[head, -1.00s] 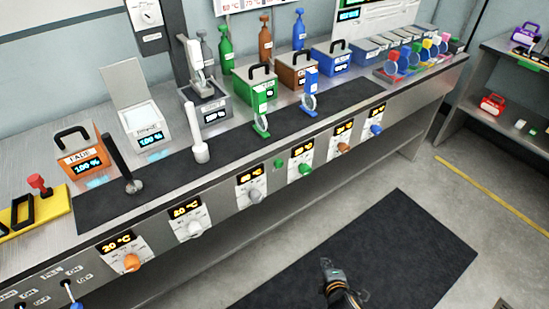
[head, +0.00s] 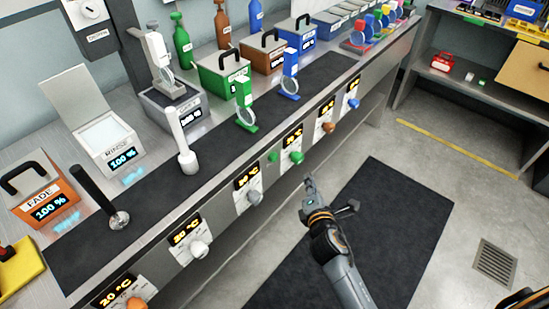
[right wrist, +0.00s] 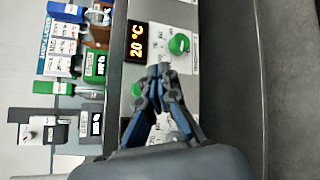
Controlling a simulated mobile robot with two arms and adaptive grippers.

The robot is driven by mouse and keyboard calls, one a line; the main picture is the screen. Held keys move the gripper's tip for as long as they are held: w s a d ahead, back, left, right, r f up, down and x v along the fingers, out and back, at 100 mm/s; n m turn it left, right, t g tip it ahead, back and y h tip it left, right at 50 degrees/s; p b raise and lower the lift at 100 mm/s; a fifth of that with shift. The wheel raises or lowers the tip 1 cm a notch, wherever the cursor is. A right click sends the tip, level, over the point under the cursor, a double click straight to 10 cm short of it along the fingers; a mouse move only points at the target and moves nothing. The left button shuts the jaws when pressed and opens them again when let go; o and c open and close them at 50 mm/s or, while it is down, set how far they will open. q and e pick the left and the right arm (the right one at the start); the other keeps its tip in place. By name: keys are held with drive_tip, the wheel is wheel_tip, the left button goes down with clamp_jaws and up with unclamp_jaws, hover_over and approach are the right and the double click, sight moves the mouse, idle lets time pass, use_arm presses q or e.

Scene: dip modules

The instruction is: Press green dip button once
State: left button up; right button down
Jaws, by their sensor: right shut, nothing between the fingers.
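The green dip button (head: 273,157) is a small round button on the front of the counter. It sits left of the larger green knob (head: 296,157), under an orange 20 °C display (head: 293,135). My right gripper (head: 309,182) is below and to the right of the button, in front of the counter, with its fingers together and empty. In the right wrist view the closed fingertips (right wrist: 160,71) show beside the green button (right wrist: 137,90), and the green knob (right wrist: 179,44) is beyond them. Contact with the button cannot be told. My left gripper is out of view.
A green box (head: 222,82) and a green stand (head: 245,115) are on top. The dark floor mat (head: 385,225) is clear.

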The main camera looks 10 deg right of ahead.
sight(273, 157)
drive_tip(key=w+a+b, duration=0.2)
drive_tip(key=w+a, duration=0.3)
drive_tip(key=w, duration=0.2)
drive_tip(key=shift+a+b, duration=0.35)
drive_tip(key=shift+w, duration=0.1)
idle(1.3)
drive_tip(key=shift+w+a, duration=0.25)
